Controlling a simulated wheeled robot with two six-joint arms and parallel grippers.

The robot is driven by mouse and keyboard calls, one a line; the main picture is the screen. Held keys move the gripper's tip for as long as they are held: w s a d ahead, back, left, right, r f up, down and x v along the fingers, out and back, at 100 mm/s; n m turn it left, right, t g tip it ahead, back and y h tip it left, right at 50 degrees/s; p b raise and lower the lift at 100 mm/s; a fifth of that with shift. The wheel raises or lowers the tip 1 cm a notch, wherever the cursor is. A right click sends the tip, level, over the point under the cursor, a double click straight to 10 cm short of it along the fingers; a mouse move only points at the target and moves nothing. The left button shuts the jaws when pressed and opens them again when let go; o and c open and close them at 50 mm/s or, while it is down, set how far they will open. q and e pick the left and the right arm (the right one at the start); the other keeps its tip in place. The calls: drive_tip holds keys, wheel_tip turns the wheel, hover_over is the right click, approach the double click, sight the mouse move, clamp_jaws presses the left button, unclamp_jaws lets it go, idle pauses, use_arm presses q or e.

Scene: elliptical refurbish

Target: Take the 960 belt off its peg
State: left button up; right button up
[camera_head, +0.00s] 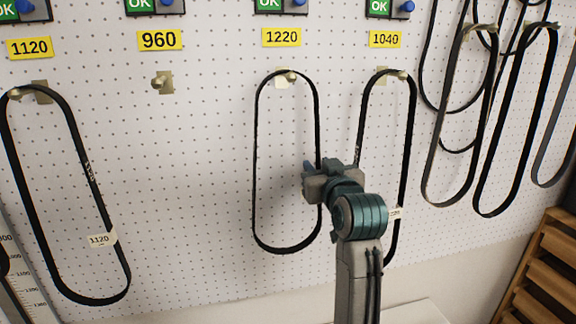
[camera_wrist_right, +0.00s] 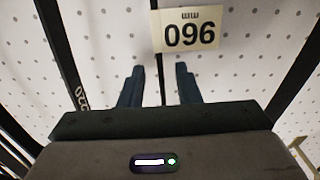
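A white tag reading 960 (camera_wrist_right: 187,28) shows upside down in the right wrist view, between two black belt strands (camera_wrist_right: 62,55). In the head view a black belt (camera_head: 255,165) hangs on the peg (camera_head: 291,76) under the 1220 label; my right arm covers part of its right strand, and no tag shows on it. The peg (camera_head: 162,82) under the 960 label (camera_head: 160,40) is bare. My left gripper is out of view.
A belt tagged 1120 (camera_head: 70,155) hangs at the left. Another belt (camera_head: 411,140) hangs under the 1040 label, close to the right of my arm. More belts (camera_head: 487,130) hang farther right, above a wooden slatted rack (camera_head: 540,270). The pegboard below the bare peg is clear.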

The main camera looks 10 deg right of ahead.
drive_tip(key=shift+w+a, duration=0.15)
clamp_jaws()
drive_tip(key=shift+w+r, duration=0.1)
drive_tip(key=shift+r, duration=0.05)
